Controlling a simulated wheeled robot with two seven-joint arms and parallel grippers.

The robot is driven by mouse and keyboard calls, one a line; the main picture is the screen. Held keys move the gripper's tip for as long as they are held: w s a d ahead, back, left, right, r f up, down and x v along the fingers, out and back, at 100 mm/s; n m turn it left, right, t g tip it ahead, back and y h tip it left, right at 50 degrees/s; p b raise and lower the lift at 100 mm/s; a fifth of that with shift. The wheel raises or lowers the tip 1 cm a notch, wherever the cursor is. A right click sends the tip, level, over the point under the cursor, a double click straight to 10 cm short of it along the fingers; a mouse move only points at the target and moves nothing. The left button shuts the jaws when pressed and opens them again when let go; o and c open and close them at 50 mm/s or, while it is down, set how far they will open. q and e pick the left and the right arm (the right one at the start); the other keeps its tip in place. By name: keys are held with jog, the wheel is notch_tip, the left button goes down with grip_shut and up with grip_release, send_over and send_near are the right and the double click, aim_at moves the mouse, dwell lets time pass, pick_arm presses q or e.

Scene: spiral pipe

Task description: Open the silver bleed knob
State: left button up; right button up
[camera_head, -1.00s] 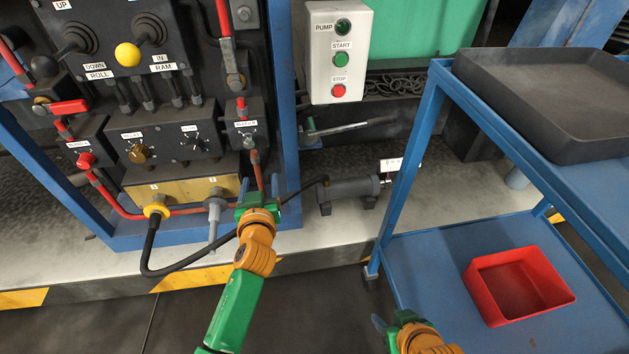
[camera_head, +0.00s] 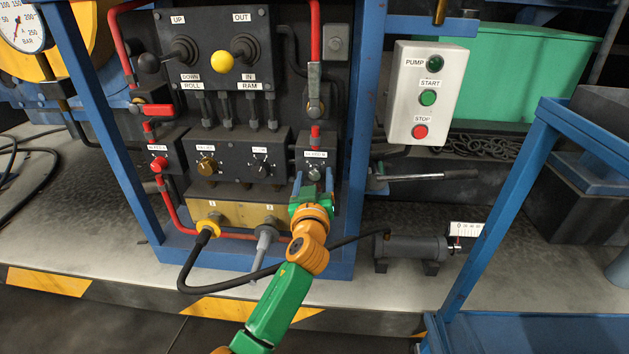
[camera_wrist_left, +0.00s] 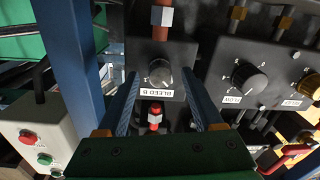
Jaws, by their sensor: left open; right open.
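The silver bleed knob (camera_head: 315,172) sits on a small dark box under a label at the right of the control panel. In the left wrist view the silver knob (camera_wrist_left: 158,75) shows beside the label BLEED B (camera_wrist_left: 154,93). My left gripper (camera_head: 312,184) is open in front of this box, its blue fingers pointing at the panel. In the left wrist view the open fingers of my left gripper (camera_wrist_left: 160,84) lie on either side of the knob. I cannot tell whether they touch it. My right gripper is not in view.
A red knob (camera_head: 159,163), a brass knob (camera_head: 207,166) and a dark knob (camera_head: 260,170) sit left on the panel. A blue frame post (camera_head: 359,130) stands close right of my left gripper. Hoses (camera_head: 192,262) hang below. A pump box (camera_head: 424,92) is at right.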

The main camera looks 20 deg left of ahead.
pick_arm(q)
jog(key=shift+c, duration=0.2)
pick_arm(e)
jog(key=shift+r, duration=0.1)
pick_arm(q)
grip_shut()
